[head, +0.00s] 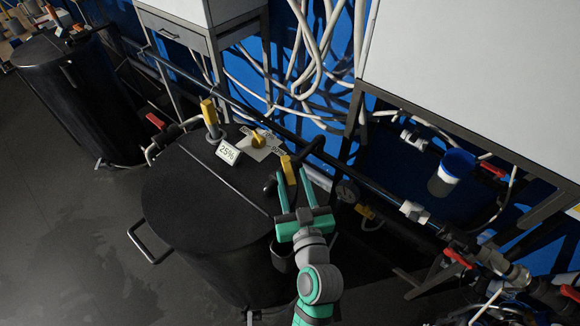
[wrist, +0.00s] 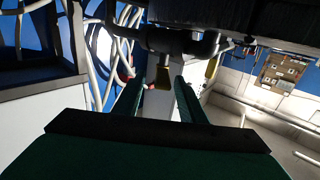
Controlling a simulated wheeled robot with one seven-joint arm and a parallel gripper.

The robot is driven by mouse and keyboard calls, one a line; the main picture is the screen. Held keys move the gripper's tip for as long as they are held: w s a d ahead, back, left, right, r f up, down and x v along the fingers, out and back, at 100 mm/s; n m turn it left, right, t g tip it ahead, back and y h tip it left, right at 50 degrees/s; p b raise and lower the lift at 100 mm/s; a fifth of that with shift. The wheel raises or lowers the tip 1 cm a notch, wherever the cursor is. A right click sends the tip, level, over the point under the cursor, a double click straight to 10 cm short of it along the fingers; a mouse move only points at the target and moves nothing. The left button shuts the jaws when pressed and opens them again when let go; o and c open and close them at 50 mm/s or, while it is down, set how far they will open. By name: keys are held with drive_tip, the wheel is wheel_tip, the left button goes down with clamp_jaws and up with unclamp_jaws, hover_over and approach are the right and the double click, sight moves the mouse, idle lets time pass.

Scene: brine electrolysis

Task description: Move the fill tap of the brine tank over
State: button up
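The brine tank (head: 200,205) is a black drum with a dark lid, at the middle of the head view. A yellow tap handle (head: 288,170) stands at its right rim by a dark pipe. It appears to be the fill tap. My gripper (head: 293,172) reaches up to it from below, with its green fingers apart on either side of the handle. In the wrist view, the open fingers (wrist: 161,82) have a gap between them. A dark pipe (wrist: 178,42) and a dim yellow-brown part lie beyond the tips. I cannot tell whether a finger touches the handle.
On the lid are another yellow handle (head: 209,112), a 25% card (head: 228,152) and a yellow knob (head: 257,138) on a marked plate. A dark pipe (head: 255,111) runs behind the tank. A second black tank (head: 75,95) stands left. Floor (head: 60,240) is clear at lower left.

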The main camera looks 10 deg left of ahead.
drive_tip(key=v, duration=0.3)
drive_tip(key=shift+s+a, duration=0.1)
drive_tip(key=shift+s, duration=0.25)
drive_tip(key=shift+s+d, duration=0.3)
drive_tip(key=shift+s, duration=0.15)
